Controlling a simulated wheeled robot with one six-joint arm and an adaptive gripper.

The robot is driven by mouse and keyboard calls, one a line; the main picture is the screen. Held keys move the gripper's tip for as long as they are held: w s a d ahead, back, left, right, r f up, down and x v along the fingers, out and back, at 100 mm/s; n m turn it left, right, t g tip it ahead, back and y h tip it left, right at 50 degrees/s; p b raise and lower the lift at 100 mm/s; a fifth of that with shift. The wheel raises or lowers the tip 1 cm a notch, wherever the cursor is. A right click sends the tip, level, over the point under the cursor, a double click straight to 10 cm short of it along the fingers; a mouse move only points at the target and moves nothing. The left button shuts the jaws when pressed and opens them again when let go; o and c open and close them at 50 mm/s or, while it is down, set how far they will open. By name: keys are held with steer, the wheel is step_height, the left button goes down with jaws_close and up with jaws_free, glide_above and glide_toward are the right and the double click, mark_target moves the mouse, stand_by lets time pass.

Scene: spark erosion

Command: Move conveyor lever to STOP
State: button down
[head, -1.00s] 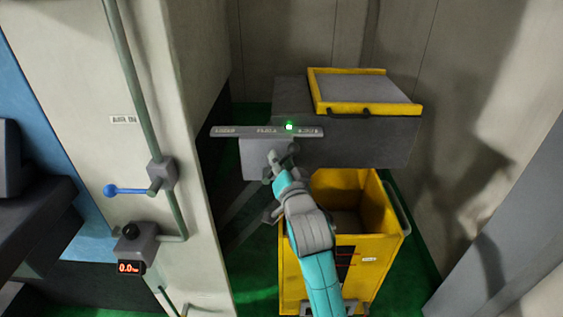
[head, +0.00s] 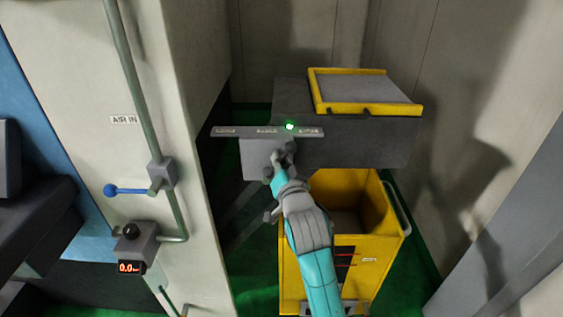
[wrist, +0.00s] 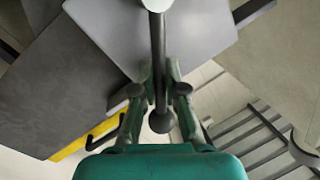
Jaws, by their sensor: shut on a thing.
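The conveyor lever (wrist: 158,45) is a dark rod with a round ball knob (wrist: 161,122) at its end, running down the middle of the wrist view. My gripper (wrist: 158,90) has one finger on each side of the rod and is shut on it, just short of the knob. In the head view my gripper (head: 283,157) is in front of the grey lever box (head: 256,160) and largely hides the lever. Above it is a grey label bar (head: 240,131) with several small labels, too blurred to read surely. A green light (head: 290,127) glows near the bar's right end.
The dark conveyor housing (head: 375,145) with a yellow-framed lid (head: 365,90) is behind and right. A yellow bin (head: 385,245) stands below. A wall at left carries a pipe, a blue-knobbed valve lever (head: 130,191) and a gauge reading 0.0 (head: 130,268).

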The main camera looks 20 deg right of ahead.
mark_target(264, 151)
steer(key=n, duration=0.1)
steer(key=a, duration=0.1)
steer(key=n, duration=0.1)
steer(key=shift+w+a+r+n+g, duration=0.25)
steer(key=shift+a+r+n+g, duration=0.05)
steer(key=shift+r, duration=0.1)
steer(key=shift+w+a+r+n+g+h, duration=0.2)
steer(key=shift+a+n, duration=0.25)
steer(key=shift+n, duration=0.3)
steer(key=shift+w+a+f+n+g+h, duration=0.1)
steer(key=shift+a+n+g+h, duration=0.15)
steer(key=shift+a+n, duration=0.35)
steer(key=shift+d, duration=0.1)
steer(key=c, duration=1.2)
jaws_free()
steer(key=s+a+r, duration=0.1)
steer(key=s, duration=1)
steer(key=shift+s+a+r, duration=0.2)
steer(key=shift+s+r, duration=0.1)
steer(key=shift+s, duration=0.1)
